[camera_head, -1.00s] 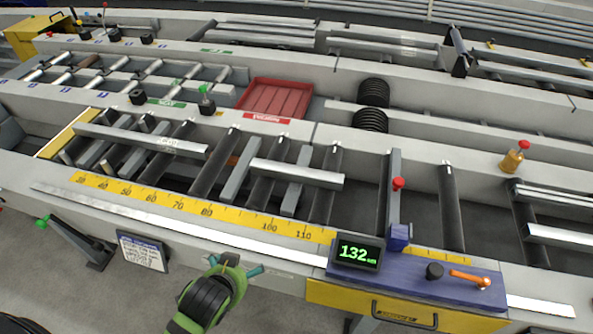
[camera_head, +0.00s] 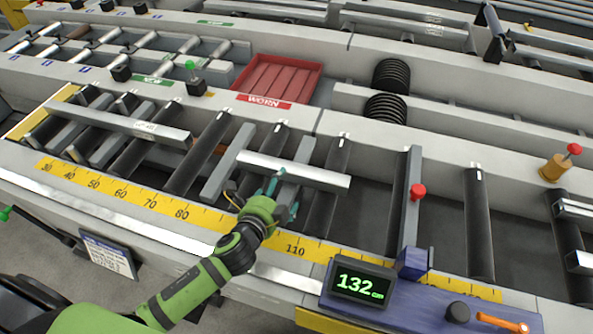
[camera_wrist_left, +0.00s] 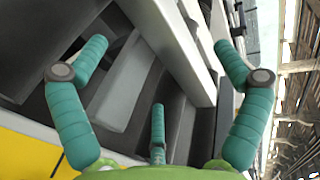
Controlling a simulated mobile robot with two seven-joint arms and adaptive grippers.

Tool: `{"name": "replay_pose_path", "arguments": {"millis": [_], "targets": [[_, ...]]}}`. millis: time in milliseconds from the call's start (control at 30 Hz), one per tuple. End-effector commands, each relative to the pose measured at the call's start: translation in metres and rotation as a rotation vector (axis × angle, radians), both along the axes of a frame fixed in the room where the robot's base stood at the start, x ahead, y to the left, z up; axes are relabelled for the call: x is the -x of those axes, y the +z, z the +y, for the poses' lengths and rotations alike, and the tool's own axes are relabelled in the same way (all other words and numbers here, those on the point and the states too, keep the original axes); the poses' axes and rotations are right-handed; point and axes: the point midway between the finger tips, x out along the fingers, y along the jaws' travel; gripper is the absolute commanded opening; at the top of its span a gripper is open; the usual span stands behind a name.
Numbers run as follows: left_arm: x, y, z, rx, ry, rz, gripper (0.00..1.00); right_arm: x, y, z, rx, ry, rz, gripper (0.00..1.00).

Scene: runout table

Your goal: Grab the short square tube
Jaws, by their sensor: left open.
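The short square tube (camera_head: 292,171) is a pale metal bar lying crosswise on the dark rollers and grey slats of the runout table. My left gripper (camera_head: 280,197), with teal fingers, is open and empty. It is at the near side of the tube, over the slats, and appears apart from it. In the left wrist view a pale diagonal bar (camera_wrist_left: 176,48), which looks like the tube, lies beyond the spread fingers (camera_wrist_left: 160,62). My right gripper is not in view.
A longer labelled tube (camera_head: 118,118) lies to the left on the rollers. A yellow scale (camera_head: 150,200) runs along the near edge. A red tray (camera_head: 279,78) sits behind.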

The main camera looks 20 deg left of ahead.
Motion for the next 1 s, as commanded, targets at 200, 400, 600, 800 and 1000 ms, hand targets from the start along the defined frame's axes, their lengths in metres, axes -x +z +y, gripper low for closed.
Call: {"name": "replay_pose_path", "arguments": {"millis": [200,400,600,800,1000], "targets": [[-0.019,-0.005,-0.003,0.004,0.002,-0.001,0.98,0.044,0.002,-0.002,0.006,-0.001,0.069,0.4],[-0.043,-0.012,-0.009,0.005,0.004,-0.001,0.98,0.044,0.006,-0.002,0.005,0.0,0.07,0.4],[-0.062,-0.021,-0.011,0.003,0.003,0.0,0.98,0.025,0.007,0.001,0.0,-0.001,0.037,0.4],[-0.064,-0.022,-0.011,0.004,0.003,0.0,0.98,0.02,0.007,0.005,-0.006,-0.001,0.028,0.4],[-0.064,-0.022,-0.011,0.004,0.003,0.0,0.54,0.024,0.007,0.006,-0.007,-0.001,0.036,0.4]]}}
